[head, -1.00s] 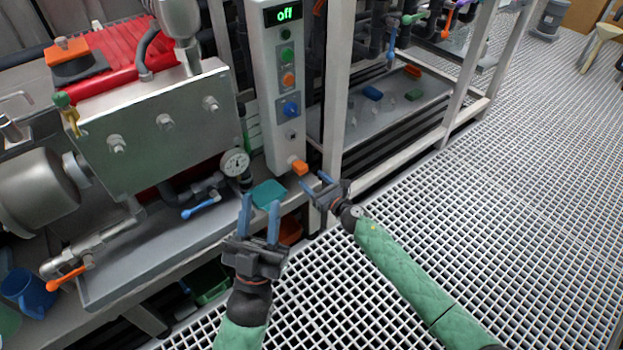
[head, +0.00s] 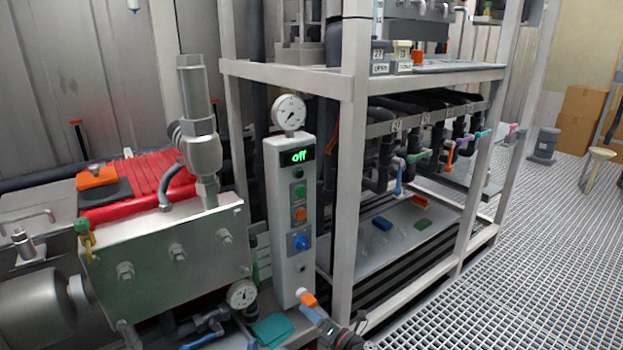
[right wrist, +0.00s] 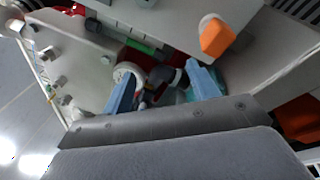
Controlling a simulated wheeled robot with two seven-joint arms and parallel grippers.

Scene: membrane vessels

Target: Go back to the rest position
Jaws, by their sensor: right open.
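My right gripper (head: 325,325) is at the bottom edge of the head view, partly cut off. A blue finger shows just below and right of the orange handle at the foot of the control post. In the right wrist view my right gripper (right wrist: 163,88) has its two blue fingers spread apart, with nothing held between them. A pressure gauge and dark piping show behind the gap. The orange handle (right wrist: 215,37) is beyond and right of the fingers. I cannot make out my left gripper in the head view.
The control post (head: 292,220) with an "off" display stands between the metal vessel (head: 170,260) and the grey frame rack (head: 348,200). A teal piece (head: 272,330) lies at the post's foot. Open grating floor (head: 540,240) extends to the right.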

